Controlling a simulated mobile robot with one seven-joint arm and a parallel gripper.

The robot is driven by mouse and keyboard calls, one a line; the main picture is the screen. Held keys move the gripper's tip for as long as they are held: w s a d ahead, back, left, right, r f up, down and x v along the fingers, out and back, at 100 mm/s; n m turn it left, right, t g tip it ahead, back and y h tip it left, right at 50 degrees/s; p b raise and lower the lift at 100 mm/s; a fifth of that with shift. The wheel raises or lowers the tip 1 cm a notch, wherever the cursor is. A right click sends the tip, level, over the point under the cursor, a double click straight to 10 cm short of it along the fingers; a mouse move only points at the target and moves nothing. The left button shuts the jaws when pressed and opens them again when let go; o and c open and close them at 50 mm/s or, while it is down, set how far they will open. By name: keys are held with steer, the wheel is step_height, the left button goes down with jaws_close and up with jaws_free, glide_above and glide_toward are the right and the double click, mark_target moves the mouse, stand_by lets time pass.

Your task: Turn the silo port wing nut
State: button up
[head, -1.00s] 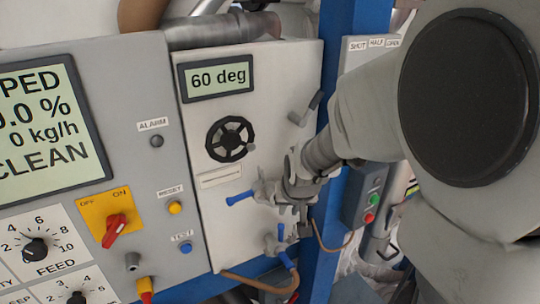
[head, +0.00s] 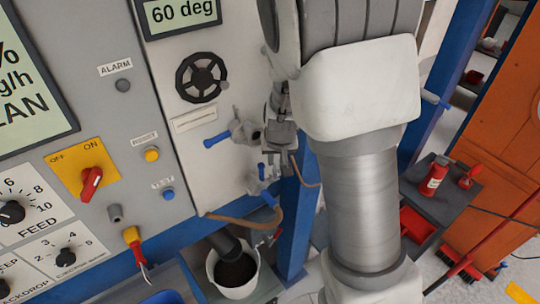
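A grey port fitting (head: 244,131) with a blue handle sticking out to its left is on the light panel, below the black handwheel. I cannot make out a separate wing nut on it; a part may be hidden by my gripper. My gripper (head: 279,142) is just right of this fitting, pointing down along the panel's right edge. I cannot tell whether it touches the fitting, and its finger gap does not show.
The black handwheel (head: 201,77) and 60 deg display (head: 179,11) are above. A white bucket (head: 236,278) of dark material stands below the panel. A blue post (head: 297,220) is close by the gripper. A dark stand (head: 443,200) with red items is at right.

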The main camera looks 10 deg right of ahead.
mark_target(275, 169)
steer(key=x, duration=0.6)
steer(key=shift+w+f, duration=0.1)
steer(key=shift+f, duration=0.1)
jaws_close()
steer(key=shift+b, duration=0.3)
